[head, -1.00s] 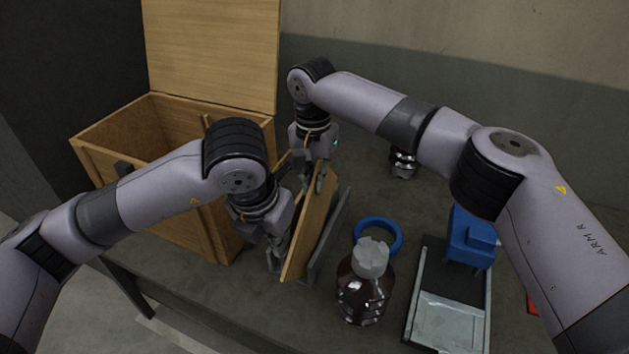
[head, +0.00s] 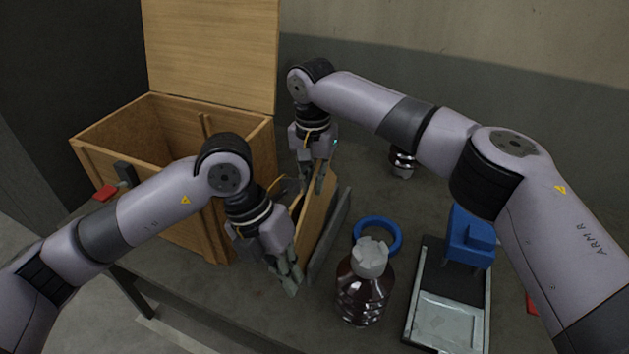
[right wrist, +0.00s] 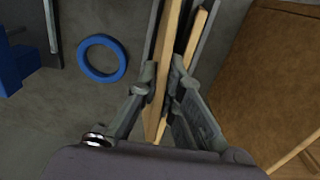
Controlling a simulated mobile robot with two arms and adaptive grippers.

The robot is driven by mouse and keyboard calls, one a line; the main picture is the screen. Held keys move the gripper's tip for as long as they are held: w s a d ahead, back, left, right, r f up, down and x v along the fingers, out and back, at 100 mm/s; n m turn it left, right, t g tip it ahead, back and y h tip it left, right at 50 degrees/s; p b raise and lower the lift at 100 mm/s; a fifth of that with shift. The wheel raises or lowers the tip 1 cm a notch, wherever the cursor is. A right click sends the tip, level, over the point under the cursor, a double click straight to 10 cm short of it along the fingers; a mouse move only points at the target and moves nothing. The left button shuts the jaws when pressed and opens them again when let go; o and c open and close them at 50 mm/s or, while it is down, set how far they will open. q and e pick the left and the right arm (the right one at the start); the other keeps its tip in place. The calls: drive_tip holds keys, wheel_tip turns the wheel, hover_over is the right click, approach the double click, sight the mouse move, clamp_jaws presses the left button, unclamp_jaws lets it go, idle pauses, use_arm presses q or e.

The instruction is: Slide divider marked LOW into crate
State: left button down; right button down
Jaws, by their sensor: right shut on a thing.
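The wooden crate (head: 232,128) stands open at the back left, its lid (head: 210,50) upright. It shows at the right edge of the right wrist view (right wrist: 272,85). Thin wooden dividers (head: 318,212) stand upright in a grey rack (head: 334,235) right of the crate. No LOW mark is readable. My right gripper (head: 318,183) is shut on one divider (right wrist: 165,72) at its top edge; a second divider (right wrist: 193,38) stands close beside it. My left gripper (head: 286,276) is at the rack's near end; its fingers look close together, and I cannot tell whether they touch.
A brown bottle (head: 364,290) with a grey cap stands right of the rack. A blue ring (head: 378,235), a blue block (head: 470,238), a grey tray (head: 447,318) and a small dark jar (head: 402,163) are further right. A red item (head: 105,191) is at the left.

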use_arm(q)
drive_tip(key=s+d+f+n+g+h, duration=0.1)
drive_tip(key=s+f+n+h, duration=0.2)
drive_tip(key=f+n+h, duration=0.35)
drive_tip(key=s+d+f+n+g+h, duration=0.1)
drive_tip(key=s+f+n+g+h, duration=0.15)
drive_tip(key=f+n+h, duration=0.4)
drive_tip(key=w+a+f+n+t+y, duration=0.1)
drive_tip(key=a+f+n+t+y, duration=0.55)
drive_tip(key=f, duration=0.95)
drive_tip(key=a+f+n+t+y, duration=0.4)
drive_tip(key=a+f+n+t, duration=0.4)
drive_tip(key=a+f+n, duration=0.6)
drive_tip(key=s+a+f+n+g+y, duration=0.1)
drive_tip(key=s+f+g+y, duration=0.1)
drive_tip(key=s+f, duration=0.3)
drive_tip(key=s+a+f+g+y, duration=0.1)
drive_tip(key=s+f+y, duration=0.25)
drive_tip(key=f, duration=0.35)
drive_tip(key=s+f+n+g, duration=0.1)
drive_tip(key=s+f+g, duration=0.1)
drive_tip(key=s, duration=0.7)
drive_tip(key=s+d+f+n+g, duration=0.1)
drive_tip(key=s+f+n+g, duration=0.1)
drive_tip(key=s, duration=0.8)
wheel_tip(320, 180, down, 2)
drive_tip(key=shift+d+f+g+y, duration=0.2)
drive_tip(key=shift+d+g+y, duration=0.1)
drive_tip(key=shift+g, duration=0.4)
